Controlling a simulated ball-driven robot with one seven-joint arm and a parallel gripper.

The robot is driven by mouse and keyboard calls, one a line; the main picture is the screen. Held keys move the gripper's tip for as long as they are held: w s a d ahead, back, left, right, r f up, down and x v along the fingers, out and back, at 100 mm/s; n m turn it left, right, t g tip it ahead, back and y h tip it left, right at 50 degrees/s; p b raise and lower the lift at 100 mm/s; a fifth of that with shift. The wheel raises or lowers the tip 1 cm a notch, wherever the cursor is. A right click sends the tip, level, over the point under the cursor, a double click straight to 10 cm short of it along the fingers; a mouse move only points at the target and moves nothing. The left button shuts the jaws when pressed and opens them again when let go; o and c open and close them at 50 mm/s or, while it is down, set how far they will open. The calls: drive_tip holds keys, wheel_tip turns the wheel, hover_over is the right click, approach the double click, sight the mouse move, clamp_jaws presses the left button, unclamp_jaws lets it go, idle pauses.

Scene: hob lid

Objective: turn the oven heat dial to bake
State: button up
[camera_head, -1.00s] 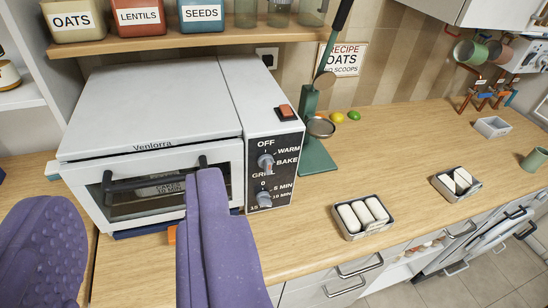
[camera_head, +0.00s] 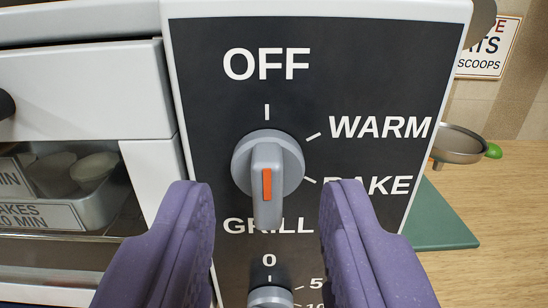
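The oven heat dial (camera_head: 268,165) is a round grey knob with an upright grip bar and an orange mark. It sits on the black panel (camera_head: 380,75). The bar is vertical, and its orange mark is at the upper part of its front face, in line with the OFF tick. WARM is at upper right, BAKE at right and GRILL below. My gripper (camera_head: 268,205) is open, with a purple finger on each side of the bar and a gap to both. The right finger covers part of the BAKE label.
A second grey knob (camera_head: 270,295), with 0 and minute marks, sits close below between the fingers. The oven's glass door (camera_head: 60,245) is at left. A green stand base (camera_head: 440,225) and a metal scoop (camera_head: 457,145) are at right on the wooden counter (camera_head: 510,195).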

sight(268, 180)
drive_tip(key=shift+w, duration=1.45)
drive_tip(key=shift+c, duration=0.2)
drive_tip(key=c, duration=0.6)
